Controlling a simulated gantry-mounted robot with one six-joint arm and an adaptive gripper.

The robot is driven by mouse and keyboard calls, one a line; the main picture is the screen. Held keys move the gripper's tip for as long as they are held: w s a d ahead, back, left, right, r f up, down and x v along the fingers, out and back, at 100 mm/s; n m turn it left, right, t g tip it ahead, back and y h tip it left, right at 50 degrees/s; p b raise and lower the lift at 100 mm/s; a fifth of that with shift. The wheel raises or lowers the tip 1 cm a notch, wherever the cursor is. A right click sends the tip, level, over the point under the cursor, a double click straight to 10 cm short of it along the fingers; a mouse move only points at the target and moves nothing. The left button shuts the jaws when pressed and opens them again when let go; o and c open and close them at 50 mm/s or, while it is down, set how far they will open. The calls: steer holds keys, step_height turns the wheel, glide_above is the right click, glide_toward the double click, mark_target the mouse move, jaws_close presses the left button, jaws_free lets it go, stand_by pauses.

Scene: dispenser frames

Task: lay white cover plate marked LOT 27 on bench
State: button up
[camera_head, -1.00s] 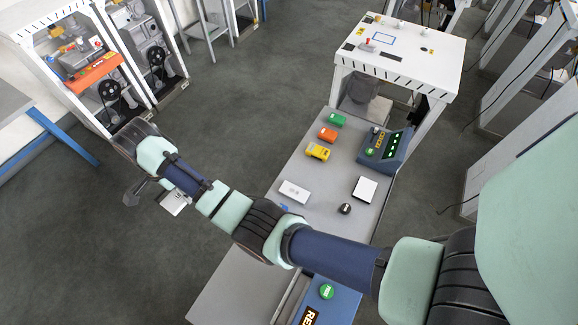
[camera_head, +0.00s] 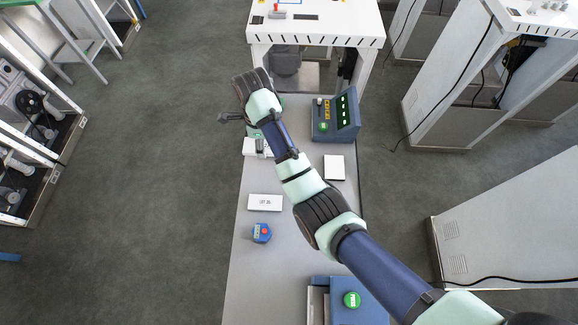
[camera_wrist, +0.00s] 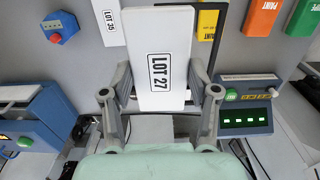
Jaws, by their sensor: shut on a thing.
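The white cover plate marked LOT 27 (camera_wrist: 160,52) is held in my gripper (camera_wrist: 160,97), with one finger at each side of it. In the head view my gripper (camera_head: 257,142) is over the far left part of the grey bench (camera_head: 250,265), and a white edge of the plate (camera_head: 249,147) shows under the wrist. The plate seems to be above the bench; the exact gap cannot be told. Another white plate, marked LOT 35 (camera_head: 265,202), lies on the bench nearer the camera; it also shows in the wrist view (camera_wrist: 109,22).
A blue block with a red button (camera_head: 262,233) sits near the LOT 35 plate. Yellow (camera_wrist: 207,22), orange (camera_wrist: 263,15) and green (camera_wrist: 304,18) blocks lie beyond the held plate. A blue panel with green lights (camera_head: 336,116) and a white square (camera_head: 334,167) are on the right.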

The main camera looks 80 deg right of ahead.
step_height(320, 180, down, 6)
steer(key=f+b, duration=0.1)
steer(key=b, duration=0.5)
glide_above(268, 176)
step_height(268, 176, down, 8)
steer(key=shift+f+b, duration=0.2)
steer(key=shift+b, duration=0.1)
steer(key=shift+d+f+b, duration=0.1)
steer(key=shift+f+b, duration=0.35)
steer(key=shift+f, duration=1.85)
steer(key=shift+f, duration=0.1)
steer(key=o, duration=1.4)
step_height(268, 176, up, 12)
steer(key=shift+r+p, duration=0.1)
steer(key=shift+p, duration=0.9)
